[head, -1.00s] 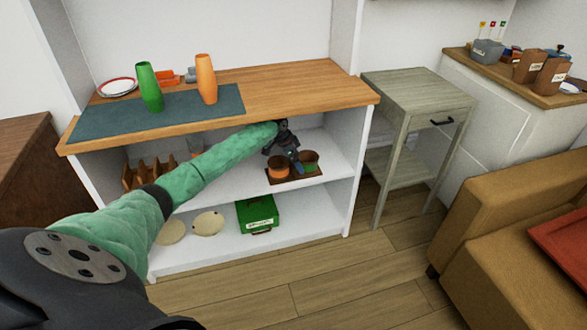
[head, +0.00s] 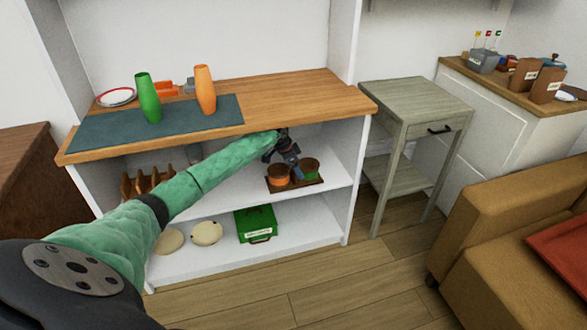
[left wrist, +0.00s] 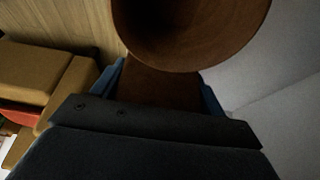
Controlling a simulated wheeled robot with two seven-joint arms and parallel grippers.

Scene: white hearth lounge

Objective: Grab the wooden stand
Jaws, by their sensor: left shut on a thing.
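A brown wooden stand (head: 296,184) with an orange pot (head: 278,177) and a green pot (head: 308,169) sits on the middle shelf, towards its right end. My left gripper (head: 293,163) reaches in from above and behind the pots, under the tabletop. In the left wrist view, the blue fingers of my left gripper (left wrist: 163,85) are shut on a flat brown part of the stand (left wrist: 160,88). A wide round brown shape stands just beyond it. The exact grip is dark and partly hidden by the gripper body. My right gripper is not in view.
The wooden tabletop (head: 290,95) overhangs the shelf, with a green vase (head: 148,98) and an orange vase (head: 205,90) on it. A green box (head: 255,224) stands on the shelf below. A grey side table (head: 415,105) is to the right. Floor in front is clear.

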